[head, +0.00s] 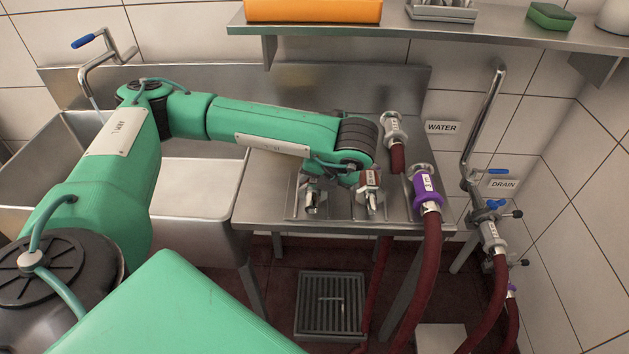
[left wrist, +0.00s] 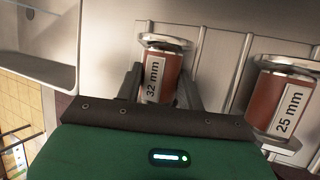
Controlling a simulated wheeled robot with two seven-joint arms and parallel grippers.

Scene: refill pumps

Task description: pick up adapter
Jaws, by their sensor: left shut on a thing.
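My left gripper (head: 312,183) is shut on the adapter marked 32 mm, low over the steel counter beside the sink. In the left wrist view, this red-brown adapter (left wrist: 152,78) with a metal flange stands between the two dark fingers (left wrist: 158,88). In the head view the gripper hides much of it. A second adapter, marked 25 mm (left wrist: 283,100), stands to its right; it also shows in the head view (head: 371,187). Both are on a grooved steel rack (head: 341,212). I cannot tell whether the held one is lifted. My right gripper is not in view.
A hose end with a purple collar (head: 426,184) and another hose end (head: 394,129) stand right of the adapters. The sink (head: 190,205) is left. A shelf (head: 400,32) runs above. WATER (head: 441,128) and DRAIN (head: 504,184) signs mark the wall, with pipework below.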

